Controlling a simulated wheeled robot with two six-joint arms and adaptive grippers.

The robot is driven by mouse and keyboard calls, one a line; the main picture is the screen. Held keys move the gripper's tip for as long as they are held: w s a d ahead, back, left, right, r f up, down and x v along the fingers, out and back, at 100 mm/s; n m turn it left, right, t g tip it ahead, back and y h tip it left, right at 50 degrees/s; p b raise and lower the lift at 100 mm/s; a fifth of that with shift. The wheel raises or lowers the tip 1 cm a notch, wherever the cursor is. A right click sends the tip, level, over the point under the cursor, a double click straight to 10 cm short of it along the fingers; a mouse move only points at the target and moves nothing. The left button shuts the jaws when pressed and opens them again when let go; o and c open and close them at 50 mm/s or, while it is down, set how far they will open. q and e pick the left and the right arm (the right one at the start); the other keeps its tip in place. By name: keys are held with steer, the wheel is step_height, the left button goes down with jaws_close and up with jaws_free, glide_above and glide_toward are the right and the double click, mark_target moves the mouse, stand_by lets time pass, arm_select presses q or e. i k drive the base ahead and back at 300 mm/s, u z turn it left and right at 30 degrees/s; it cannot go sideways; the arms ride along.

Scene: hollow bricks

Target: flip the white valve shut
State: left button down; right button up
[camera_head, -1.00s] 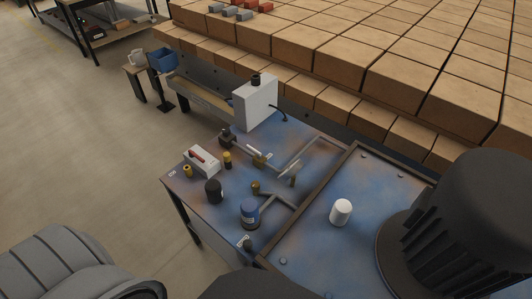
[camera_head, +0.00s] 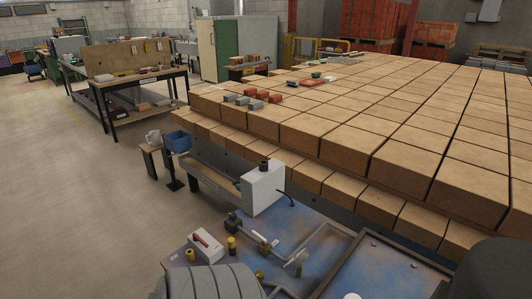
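The blue-stained work table (camera_head: 325,246) is at the bottom of the head view. A small valve with a pale, whitish lever (camera_head: 260,236) and a brass body sits on the pipework near the white box. A second pale lever (camera_head: 297,258) stands on the pipe to its right. They are small, so I cannot tell which is the white valve or whether either is open or shut. Neither of my grippers is in view. A grey rounded link of mine (camera_head: 212,284) covers the table's front left part.
A white box with a red switch (camera_head: 206,245) and small brass fittings stand at the table's left. A larger white box (camera_head: 262,187) with a black cap stands behind. Large tan blocks (camera_head: 360,150) fill the right. The floor at left is clear.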

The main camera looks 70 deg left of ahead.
mark_target(264, 241)
steer(key=u, duration=0.05)
steer(key=k, duration=1.2)
steer(key=u, duration=0.85)
steer(key=i, duration=0.55)
